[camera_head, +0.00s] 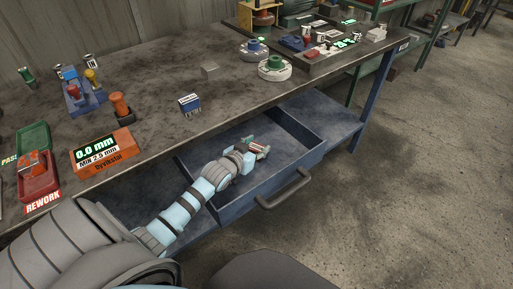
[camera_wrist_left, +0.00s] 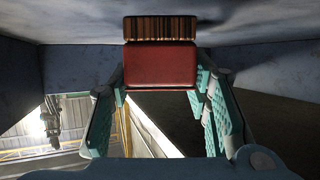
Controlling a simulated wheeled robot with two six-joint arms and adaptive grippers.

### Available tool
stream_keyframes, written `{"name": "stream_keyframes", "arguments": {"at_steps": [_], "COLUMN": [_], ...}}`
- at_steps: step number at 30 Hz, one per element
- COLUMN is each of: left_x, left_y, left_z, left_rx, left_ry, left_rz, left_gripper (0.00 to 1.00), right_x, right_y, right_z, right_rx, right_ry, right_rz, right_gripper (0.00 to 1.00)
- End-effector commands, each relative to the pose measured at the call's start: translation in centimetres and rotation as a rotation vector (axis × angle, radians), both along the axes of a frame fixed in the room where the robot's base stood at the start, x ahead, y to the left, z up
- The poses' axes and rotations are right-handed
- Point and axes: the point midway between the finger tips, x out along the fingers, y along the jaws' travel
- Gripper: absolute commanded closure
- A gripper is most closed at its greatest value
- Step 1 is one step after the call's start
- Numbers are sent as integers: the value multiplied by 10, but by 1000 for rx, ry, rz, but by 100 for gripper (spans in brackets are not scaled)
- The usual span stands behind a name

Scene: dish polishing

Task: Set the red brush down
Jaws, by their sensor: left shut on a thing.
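The red brush (camera_head: 256,148) is between the fingers of my left gripper (camera_head: 262,151), inside the open drawer. In the left wrist view the red brush (camera_wrist_left: 160,66) shows its red body between the teal fingers (camera_wrist_left: 160,95), with brown bristles facing the grey drawer floor. The bristles are close to that floor; I cannot tell whether they touch it. The left gripper is shut on the brush. The open blue drawer (camera_head: 297,132) sticks out from under the bench, and my left arm reaches over its left side. My right gripper is not in view.
The workbench (camera_head: 150,85) overhangs the drawer. On it stand a blue brush (camera_head: 190,104), an orange gauge (camera_head: 103,152), a red REWORK tray (camera_head: 39,184), a green tray (camera_head: 33,139) and round dishes (camera_head: 275,69). The drawer handle (camera_head: 284,190) faces the open floor. The drawer's right part looks empty.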

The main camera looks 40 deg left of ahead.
Motion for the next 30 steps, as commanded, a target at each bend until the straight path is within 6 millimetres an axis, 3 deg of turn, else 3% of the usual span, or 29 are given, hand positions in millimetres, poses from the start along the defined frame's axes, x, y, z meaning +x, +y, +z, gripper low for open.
{"name": "stream_keyframes", "arguments": {"at_steps": [1,4,14,24,30], "left_x": [0,0,-2,-61,-69], "left_y": [0,0,0,-6,-7], "left_z": [-1,0,2,29,30], "left_rx": [0,0,0,1,-1], "left_ry": [0,0,0,1,-1], "left_rz": [0,0,0,-2,-1], "left_gripper": [51,36,36,36,36], "right_x": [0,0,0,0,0], "right_y": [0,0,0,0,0], "right_z": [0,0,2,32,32], "right_rx": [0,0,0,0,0], "right_ry": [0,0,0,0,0], "right_rz": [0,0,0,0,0], "right_gripper": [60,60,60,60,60]}}
